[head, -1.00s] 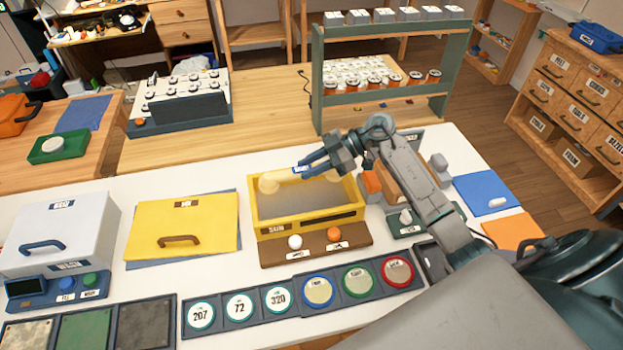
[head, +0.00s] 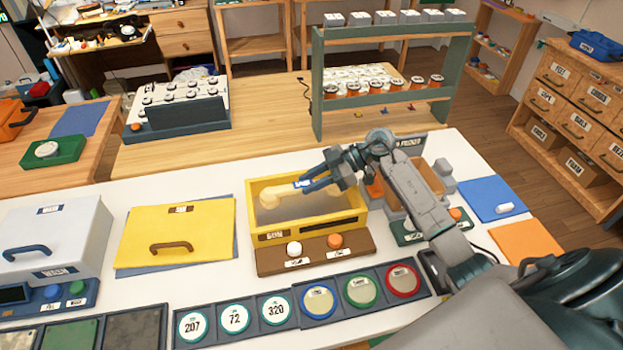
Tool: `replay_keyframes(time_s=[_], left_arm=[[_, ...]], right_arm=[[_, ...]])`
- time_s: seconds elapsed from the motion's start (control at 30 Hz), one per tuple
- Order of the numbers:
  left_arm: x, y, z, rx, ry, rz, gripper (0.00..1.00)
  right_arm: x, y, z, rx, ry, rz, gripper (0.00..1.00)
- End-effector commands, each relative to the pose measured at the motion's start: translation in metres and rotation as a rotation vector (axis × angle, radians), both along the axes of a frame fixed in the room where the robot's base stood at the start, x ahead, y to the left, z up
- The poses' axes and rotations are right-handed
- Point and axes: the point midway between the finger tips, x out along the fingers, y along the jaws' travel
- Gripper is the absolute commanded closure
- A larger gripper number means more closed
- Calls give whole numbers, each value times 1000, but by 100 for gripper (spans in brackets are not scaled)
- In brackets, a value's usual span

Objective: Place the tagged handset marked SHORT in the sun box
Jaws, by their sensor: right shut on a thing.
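The sun box (head: 311,227) is an open yellow box with a SUN label on its front, standing mid-table. My right gripper (head: 307,185) is shut on a cream handset (head: 278,203) with a blue tag (head: 302,184). The tag's text is too small to read. The handset lies across the box opening in the picture, its left end towards the box's left side. I cannot tell whether it touches the box floor. My left gripper is not in view.
A brown panel (head: 316,258) with a white and an orange button sits before the box. A yellow lid-like panel (head: 178,232) lies to its left. A row of round dials (head: 319,303) runs along the front. A green rack (head: 392,97) stands behind.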

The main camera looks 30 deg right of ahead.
Motion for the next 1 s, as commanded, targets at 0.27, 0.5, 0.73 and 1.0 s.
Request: replay_keyframes(time_s=[0.27,0.5,0.73,1.0], left_arm=[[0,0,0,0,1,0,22],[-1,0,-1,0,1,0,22],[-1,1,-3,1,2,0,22],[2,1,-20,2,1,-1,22]], right_arm=[[-1,0,-5,2,5,0,51],[-1,0,-6,3,8,-1,51],[-2,-3,8,1,6,-1,51],[-13,-50,28,-4,3,-2,51]])
